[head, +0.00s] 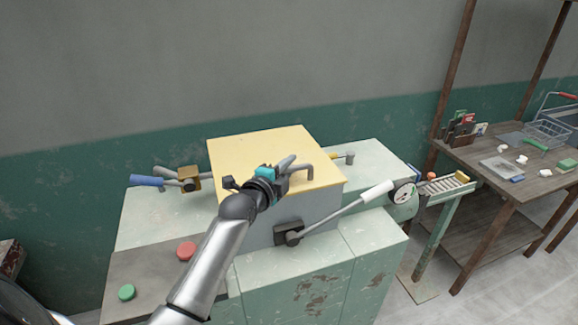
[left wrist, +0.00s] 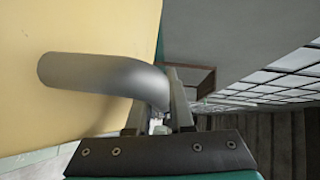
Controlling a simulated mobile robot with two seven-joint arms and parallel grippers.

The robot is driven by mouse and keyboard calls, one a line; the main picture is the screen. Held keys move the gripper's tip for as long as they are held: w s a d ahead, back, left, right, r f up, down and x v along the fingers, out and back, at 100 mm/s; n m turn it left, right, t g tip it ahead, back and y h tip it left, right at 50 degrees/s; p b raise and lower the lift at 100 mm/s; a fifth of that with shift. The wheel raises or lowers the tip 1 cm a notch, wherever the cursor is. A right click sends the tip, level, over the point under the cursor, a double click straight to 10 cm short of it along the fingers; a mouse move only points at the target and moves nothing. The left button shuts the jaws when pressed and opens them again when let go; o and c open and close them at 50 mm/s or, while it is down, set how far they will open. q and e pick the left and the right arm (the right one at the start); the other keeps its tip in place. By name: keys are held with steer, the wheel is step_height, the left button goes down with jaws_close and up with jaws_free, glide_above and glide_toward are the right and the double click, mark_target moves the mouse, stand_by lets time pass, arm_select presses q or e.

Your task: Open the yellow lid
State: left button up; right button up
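The yellow lid (head: 240,150) lies flat on a grey box (head: 262,234) on the pale green bench and looks closed. A grey bar handle (head: 303,166) stands near the lid's front edge. My left gripper (head: 285,169) is at this handle, low over the lid. In the left wrist view, the bent end of the handle (left wrist: 100,75) runs between my left fingers (left wrist: 158,115). The fingers stand a narrow gap apart and look shut on it; the contact is partly hidden. The lid fills the left of that view (left wrist: 60,25). My right gripper is not in view.
A white-gripped lever (head: 376,192) angles up at the box's front right, near a dial gauge (head: 403,193). A blue-handled lever (head: 147,181) is at the left. Red (head: 186,250) and green (head: 127,292) buttons are in front. A wooden table (head: 490,160) stands at the right.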

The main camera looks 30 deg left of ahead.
arm_select(q)
jaws_close()
stand_by(1.0)
